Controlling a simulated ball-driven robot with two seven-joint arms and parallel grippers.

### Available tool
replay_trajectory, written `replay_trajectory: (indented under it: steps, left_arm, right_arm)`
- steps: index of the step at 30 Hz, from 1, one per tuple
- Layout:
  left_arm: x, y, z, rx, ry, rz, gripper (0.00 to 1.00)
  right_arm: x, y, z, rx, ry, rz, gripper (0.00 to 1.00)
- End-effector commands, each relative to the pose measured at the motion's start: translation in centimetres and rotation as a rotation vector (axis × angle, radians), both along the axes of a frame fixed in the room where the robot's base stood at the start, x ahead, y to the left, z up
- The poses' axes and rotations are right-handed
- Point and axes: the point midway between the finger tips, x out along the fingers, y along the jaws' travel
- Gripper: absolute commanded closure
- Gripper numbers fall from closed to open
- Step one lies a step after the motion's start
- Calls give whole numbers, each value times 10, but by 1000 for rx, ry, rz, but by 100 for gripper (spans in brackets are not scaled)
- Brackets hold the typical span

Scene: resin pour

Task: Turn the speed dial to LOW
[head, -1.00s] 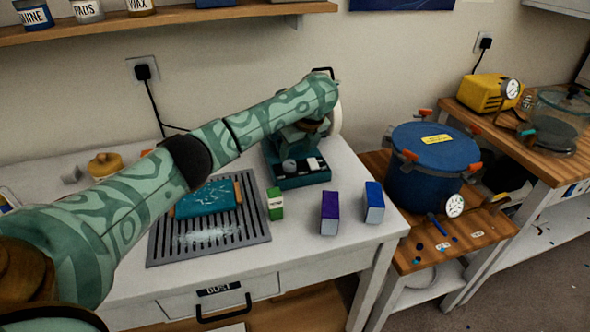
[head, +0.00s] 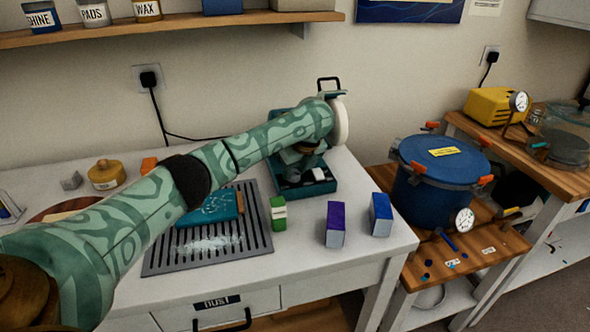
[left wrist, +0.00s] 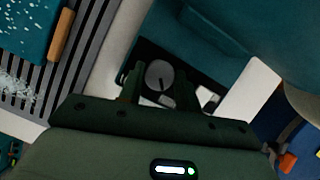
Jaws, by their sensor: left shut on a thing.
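The speed dial (left wrist: 159,75) is a round grey knob with a dark pointer line, on the dark front panel of a teal machine (head: 306,189). In the left wrist view, the two fingers of my left gripper (left wrist: 158,92) stand on either side of the dial, shut on it. The pointer slants slightly from upright; I cannot read which setting it marks. Small white labels (left wrist: 208,98) lie beside the dial. In the head view my left gripper (head: 294,172) reaches down to the machine's base and hides the dial. My right gripper is not in view.
Left of the machine, a teal block (head: 210,206) lies on a slotted grey grate (head: 160,258). Green (head: 278,213), purple (head: 335,224) and blue (head: 381,214) boxes stand in front. A blue pressure pot (head: 437,190) stands at right.

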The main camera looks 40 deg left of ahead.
Motion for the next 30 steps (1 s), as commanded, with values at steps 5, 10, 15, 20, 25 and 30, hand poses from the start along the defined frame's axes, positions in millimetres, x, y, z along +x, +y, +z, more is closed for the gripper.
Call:
replay_trajectory:
  steps: [5,10,15,20,25,30]
  left_arm:
    - [-1,0,1,-2,1,-26,89]
    - [-2,0,3,-1,1,-100,89]
    - [-3,1,5,-2,1,-228,89]
    - [-4,2,4,-3,1,-375,89]
    - [-4,2,2,-4,2,-536,89]
    - [-5,3,0,-3,2,-697,89]
  right_arm:
    - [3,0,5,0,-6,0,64]
    - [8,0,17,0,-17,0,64]
    - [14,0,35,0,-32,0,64]
    - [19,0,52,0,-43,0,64]
    - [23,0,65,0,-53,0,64]
    - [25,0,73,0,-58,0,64]
